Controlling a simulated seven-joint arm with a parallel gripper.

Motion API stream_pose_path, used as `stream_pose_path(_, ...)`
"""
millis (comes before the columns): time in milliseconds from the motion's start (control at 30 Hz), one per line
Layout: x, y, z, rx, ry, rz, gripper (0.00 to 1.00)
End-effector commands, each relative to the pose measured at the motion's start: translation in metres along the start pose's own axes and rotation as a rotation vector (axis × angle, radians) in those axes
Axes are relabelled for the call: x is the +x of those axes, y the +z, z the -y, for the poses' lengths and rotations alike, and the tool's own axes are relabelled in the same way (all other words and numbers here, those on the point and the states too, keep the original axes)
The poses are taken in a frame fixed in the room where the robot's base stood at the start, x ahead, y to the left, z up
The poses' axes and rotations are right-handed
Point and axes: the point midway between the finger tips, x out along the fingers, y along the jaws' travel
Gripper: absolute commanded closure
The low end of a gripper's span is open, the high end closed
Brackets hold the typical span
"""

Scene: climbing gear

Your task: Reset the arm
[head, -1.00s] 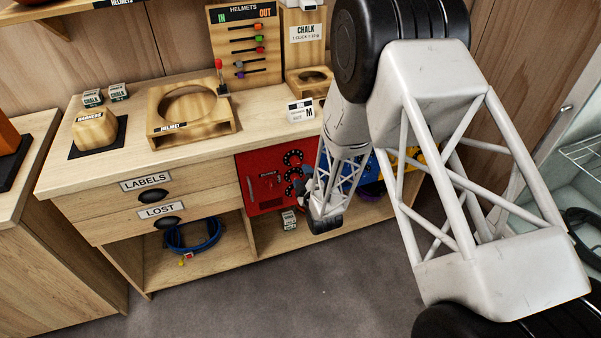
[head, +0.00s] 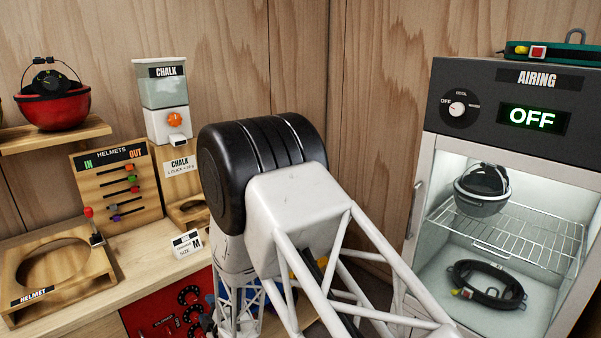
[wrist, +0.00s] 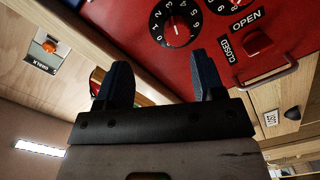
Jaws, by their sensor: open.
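My gripper (wrist: 155,85) is open in the wrist view. Its two dark fingers stand apart with nothing between them. It is close to a red panel (wrist: 215,30) with black number dials and a switch marked OPEN and CLOSED. In the head view my white arm with its black joint fills the lower middle. It covers part of the counter and most of the red panel (head: 150,318). My gripper's fingers cannot be made out in the head view.
A chalk dispenser (head: 162,100), a helmet stand (head: 55,265) and a HELMETS board (head: 115,185) are at left. A red helmet (head: 52,98) sits on a shelf.

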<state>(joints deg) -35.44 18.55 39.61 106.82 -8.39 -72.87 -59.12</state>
Motion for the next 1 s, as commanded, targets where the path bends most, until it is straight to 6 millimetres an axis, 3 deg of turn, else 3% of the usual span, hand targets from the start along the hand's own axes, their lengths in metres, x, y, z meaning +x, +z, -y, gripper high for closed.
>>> stream_pose_path(267,-0.014,0.019,-0.073,0.096,-0.056,0.13,0.38)
stream_pose_path(467,-0.039,0.034,-0.129,0.189,-0.102,0.249,0.38)
stream_pose_path(767,-0.092,0.051,-0.205,0.342,-0.148,0.433,0.38)
stream_pose_path(1000,-0.149,0.059,-0.257,0.474,-0.172,0.583,0.38)
